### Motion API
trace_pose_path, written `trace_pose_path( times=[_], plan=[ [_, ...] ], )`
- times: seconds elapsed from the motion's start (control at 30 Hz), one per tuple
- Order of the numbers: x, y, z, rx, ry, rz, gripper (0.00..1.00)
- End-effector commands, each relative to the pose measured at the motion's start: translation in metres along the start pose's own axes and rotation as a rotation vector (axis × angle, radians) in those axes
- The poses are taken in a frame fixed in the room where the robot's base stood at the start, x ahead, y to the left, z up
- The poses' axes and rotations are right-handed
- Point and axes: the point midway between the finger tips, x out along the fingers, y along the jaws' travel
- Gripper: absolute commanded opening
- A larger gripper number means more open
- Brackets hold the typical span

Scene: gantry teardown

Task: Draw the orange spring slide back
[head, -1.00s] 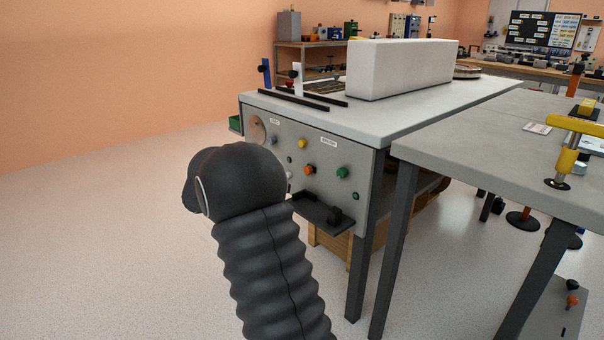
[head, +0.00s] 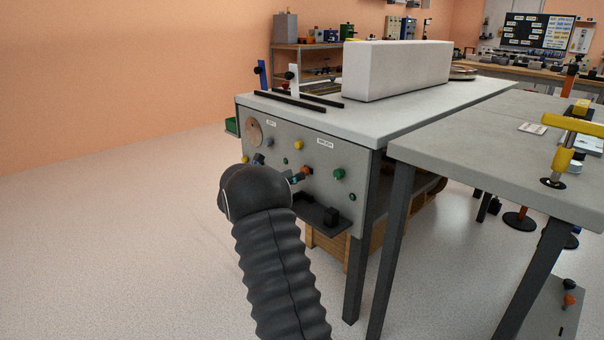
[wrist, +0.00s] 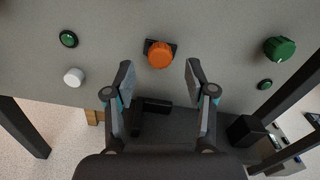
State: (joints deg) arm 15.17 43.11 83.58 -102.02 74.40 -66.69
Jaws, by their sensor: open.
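The orange knob (head: 307,170) of the slide sits on the grey front panel of the white-topped bench. In the wrist view the orange knob (wrist: 160,54) is round and stands on a small dark base, near the top centre. My gripper (wrist: 159,72) is open and empty, with one finger on each side of the knob's line and the knob framed ahead between the fingertips. I cannot tell whether the fingertips reach around it. In the head view my gripper (head: 277,170) is mostly hidden behind my dark arm, with one fingertip showing close to the knob.
A green knob (wrist: 279,49), a white knob (wrist: 73,76) and small green buttons flank the orange knob. A dark shelf (head: 325,216) with a black block juts out below. A grey table (head: 480,150) stands at right. The floor at left is clear.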

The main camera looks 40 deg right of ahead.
Motion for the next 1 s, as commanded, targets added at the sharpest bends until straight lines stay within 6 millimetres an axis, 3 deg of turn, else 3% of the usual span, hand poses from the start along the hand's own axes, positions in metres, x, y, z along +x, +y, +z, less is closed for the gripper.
trace_pose_path(
  times=[0.1, 0.3, 0.67, 0.9, 1.0],
  plan=[
    [0.019, -0.001, 0.000, 0.000, 0.000, -0.001, 0.55],
    [0.037, 0.000, 0.000, 0.000, 0.001, 0.000, 0.55],
    [0.041, 0.000, 0.000, 0.000, 0.000, 0.001, 0.55],
    [0.041, 0.000, 0.000, 0.000, 0.000, 0.001, 0.00],
    [0.041, 0.000, 0.000, 0.001, 0.000, 0.001, 0.00]
  ],
)
